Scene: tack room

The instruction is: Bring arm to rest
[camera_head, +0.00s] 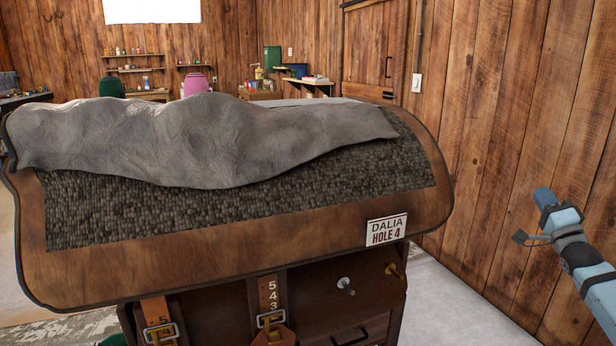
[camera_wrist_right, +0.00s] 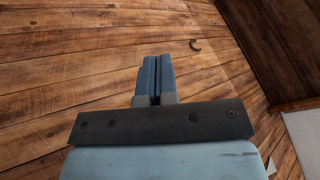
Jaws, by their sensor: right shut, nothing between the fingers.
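My right gripper (camera_head: 545,198) is at the right of the head view, raised in front of the plank wall and clear of the wooden stand. In the right wrist view its two blue fingers (camera_wrist_right: 155,80) are pressed together with nothing between them. My left gripper does not show in the head view.
A wooden stand (camera_head: 290,240) with a bumpy dark pad (camera_head: 150,215) and a grey cloth (camera_head: 200,140) fills the middle. A label (camera_head: 386,230) reads "DALIA HOLE 4". Knobs and straps stick out below. The plank wall (camera_head: 510,130) bounds the right; pale floor (camera_head: 440,305) lies between.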

